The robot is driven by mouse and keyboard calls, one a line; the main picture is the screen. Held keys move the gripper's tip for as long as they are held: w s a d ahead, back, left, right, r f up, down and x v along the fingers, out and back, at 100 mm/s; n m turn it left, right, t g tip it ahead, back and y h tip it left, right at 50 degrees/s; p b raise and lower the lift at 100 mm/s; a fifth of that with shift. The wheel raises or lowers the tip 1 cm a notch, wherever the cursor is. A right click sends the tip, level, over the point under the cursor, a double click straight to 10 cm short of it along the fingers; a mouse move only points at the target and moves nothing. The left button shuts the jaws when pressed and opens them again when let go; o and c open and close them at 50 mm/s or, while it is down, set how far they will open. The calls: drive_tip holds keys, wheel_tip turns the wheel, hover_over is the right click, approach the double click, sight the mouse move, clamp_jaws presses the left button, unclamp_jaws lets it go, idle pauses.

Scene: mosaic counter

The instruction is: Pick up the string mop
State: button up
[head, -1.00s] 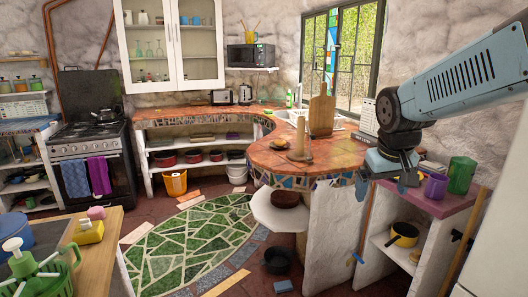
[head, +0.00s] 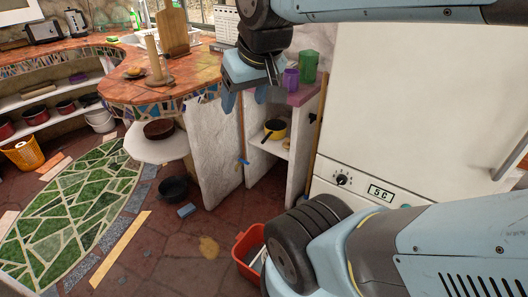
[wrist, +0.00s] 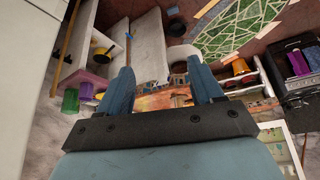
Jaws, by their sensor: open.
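No string mop head is clearly visible. A thin wooden handle (head: 241,128) with a blue end stands by the white partition. It also shows in the wrist view (wrist: 128,45). A second wooden pole (head: 318,125) leans beside the white fridge and appears in the wrist view (wrist: 68,45). I cannot tell which, if either, belongs to the mop. A tan patch (head: 208,247) lies on the floor; I cannot tell what it is. My gripper (head: 251,98) is open and empty, fingers pointing down, in front of the shelf unit. Its fingers frame the wrist view (wrist: 163,76).
A purple-topped shelf (head: 306,96) holds a green cup (head: 308,67), a purple cup (head: 291,77) and a yellow pan (head: 274,129). The fridge (head: 410,120) fills the right.

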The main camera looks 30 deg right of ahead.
drive_tip(key=shift+n, duration=0.4)
drive_tip(key=w, duration=0.4)
drive_tip(key=shift+w+a+f, duration=0.3)
drive_tip(key=shift+w, duration=0.1)
drive_tip(key=shift+c, duration=1)
drive_tip(key=w+d+f+n+h, duration=0.2)
drive_tip(key=w+d+f, duration=0.65)
drive_tip(key=w, duration=0.35)
drive_tip(key=w+d+f+n+h, duration=0.1)
drive_tip(key=w+d+f+n, duration=0.1)
drive_tip(key=w+d+f, duration=0.9)
drive_tip(key=n+t+h, duration=0.4)
drive_tip(key=n+h, duration=0.8)
drive_tip(key=n, duration=0.8)
approach(319, 112)
drive_tip(key=x, duration=1.1)
drive_tip(key=shift+w+d+f, duration=0.1)
drive_tip(key=shift+w+d, duration=0.05)
drive_tip(key=shift+w, duration=0.05)
drive_tip(key=shift+c, duration=0.4)
